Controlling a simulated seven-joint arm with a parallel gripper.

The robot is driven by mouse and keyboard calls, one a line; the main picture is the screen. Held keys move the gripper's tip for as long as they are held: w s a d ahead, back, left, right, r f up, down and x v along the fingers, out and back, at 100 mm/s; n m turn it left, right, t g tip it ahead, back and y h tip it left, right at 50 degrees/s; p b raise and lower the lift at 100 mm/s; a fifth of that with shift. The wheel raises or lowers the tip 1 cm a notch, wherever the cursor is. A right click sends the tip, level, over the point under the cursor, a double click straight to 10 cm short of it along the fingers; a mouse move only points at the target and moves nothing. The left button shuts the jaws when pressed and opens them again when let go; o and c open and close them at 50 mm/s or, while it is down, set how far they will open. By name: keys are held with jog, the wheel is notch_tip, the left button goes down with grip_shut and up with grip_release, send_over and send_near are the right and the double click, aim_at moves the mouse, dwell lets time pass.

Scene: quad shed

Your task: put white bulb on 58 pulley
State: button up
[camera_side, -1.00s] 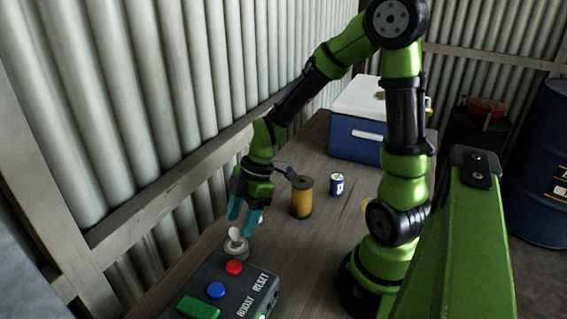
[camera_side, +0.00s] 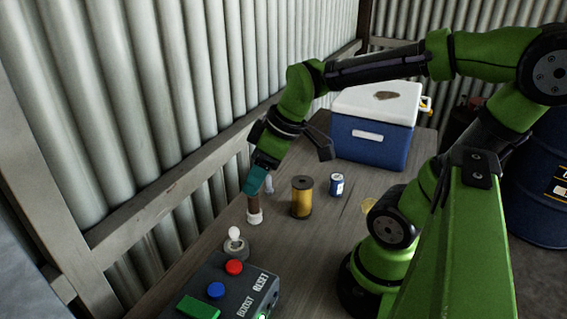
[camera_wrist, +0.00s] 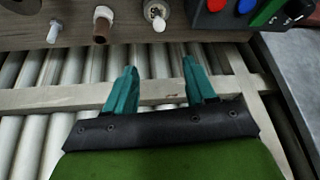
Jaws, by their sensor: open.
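The white bulb (camera_side: 235,232) stands upright on a grey round pulley (camera_side: 236,249) beside the control box. In the wrist view the bulb (camera_wrist: 158,23) and the pulley (camera_wrist: 153,5) show at the top edge. The number on the pulley is not readable. My gripper (camera_side: 256,182) has teal fingers, is open and empty, and is apart from the bulb, up and behind it near the wall in the side view. In the wrist view, my gripper (camera_wrist: 160,64) has its two fingers spread, with wall between them.
A dark control box (camera_side: 225,290) with coloured buttons is at the front. A brown piece with a white end (camera_side: 254,217) stands behind the pulley. A yellow spool (camera_side: 302,198), a blue can (camera_side: 337,185) and a blue cooler (camera_side: 368,140) stand farther back. The corrugated wall (camera_side: 190,90) borders the table.

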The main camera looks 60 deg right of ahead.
jog(key=shift+s+a+r+m+t, duration=0.25)
jog(key=shift+s+r+m+t, duration=0.3)
jog(key=shift+m, duration=0.6)
jog(key=shift+s+a+r+m+t, duration=0.3)
jog(key=shift+r+m, duration=0.35)
jog(key=shift+m, duration=0.45)
jog(key=shift+s+a+r+m+t, duration=0.2)
jog(key=shift+s+r+m+t, duration=0.3)
jog(key=shift+m, duration=0.65)
